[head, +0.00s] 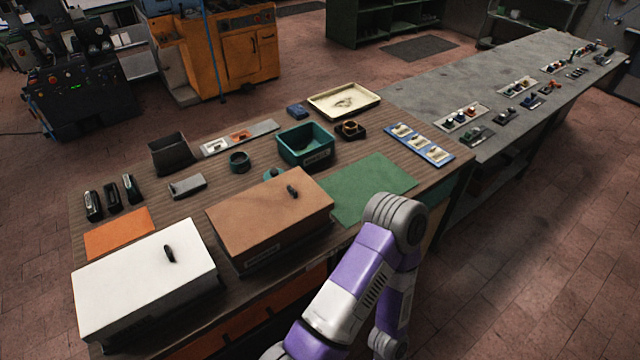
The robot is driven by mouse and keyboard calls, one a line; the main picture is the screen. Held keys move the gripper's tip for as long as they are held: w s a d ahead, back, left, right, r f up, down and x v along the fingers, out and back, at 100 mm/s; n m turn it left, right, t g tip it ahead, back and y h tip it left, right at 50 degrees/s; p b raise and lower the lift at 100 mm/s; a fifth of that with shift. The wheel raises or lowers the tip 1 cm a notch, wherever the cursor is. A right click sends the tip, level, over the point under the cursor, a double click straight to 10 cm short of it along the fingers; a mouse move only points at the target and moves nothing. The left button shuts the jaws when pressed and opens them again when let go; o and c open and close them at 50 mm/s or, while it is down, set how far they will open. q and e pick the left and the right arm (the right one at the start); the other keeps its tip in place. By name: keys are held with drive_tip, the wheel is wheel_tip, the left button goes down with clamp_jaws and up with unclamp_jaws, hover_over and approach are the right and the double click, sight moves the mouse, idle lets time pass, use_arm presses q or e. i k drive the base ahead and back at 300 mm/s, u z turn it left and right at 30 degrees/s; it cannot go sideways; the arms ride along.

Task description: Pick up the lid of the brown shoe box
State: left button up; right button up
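The brown shoe box (290,246) stands on the wooden workbench in the head view, right of a white box. Its brown lid (255,208) lies flat on top and looks closed. A small dark handle (292,190) stands up from the lid, off centre toward the far right. A label shows on the box's front side. One purple and grey arm of mine bends up at the lower right, in front of the bench. Neither gripper can be seen, so I cannot tell whether either is open or shut.
The white box (145,283) with a dark handle stands close on the left. A green mat (375,186) lies bare on the right. Behind are a teal bin (305,143), a grey block (187,186) and a dark open container (170,155). An orange mat (119,233) lies at the left.

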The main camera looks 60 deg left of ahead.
sight(247, 223)
drive_tip(key=i, duration=0.75)
drive_tip(key=u, duration=2.1)
